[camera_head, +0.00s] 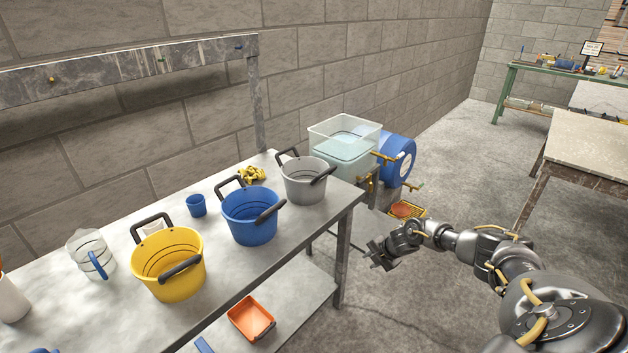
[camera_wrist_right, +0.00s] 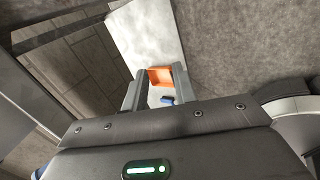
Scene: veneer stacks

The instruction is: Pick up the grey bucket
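The grey bucket (camera_head: 304,183) stands upright at the far right end of the metal table (camera_head: 230,277), with dark handles at its rim. It looks empty. My right gripper (camera_head: 372,255) is in the air off the table's right end, to the right of and nearer than the bucket, not touching it. In the right wrist view its fingers (camera_wrist_right: 158,88) are apart with nothing between them. The grey bucket cannot be made out in that view. My left gripper is not in view.
A blue bucket (camera_head: 250,220) and a yellow bucket (camera_head: 168,268) stand left of the grey one. A clear tank (camera_head: 345,150) and a blue barrel (camera_head: 397,160) stand behind it. An orange tray (camera_head: 250,318) lies on the lower shelf. Floor right of the table is open.

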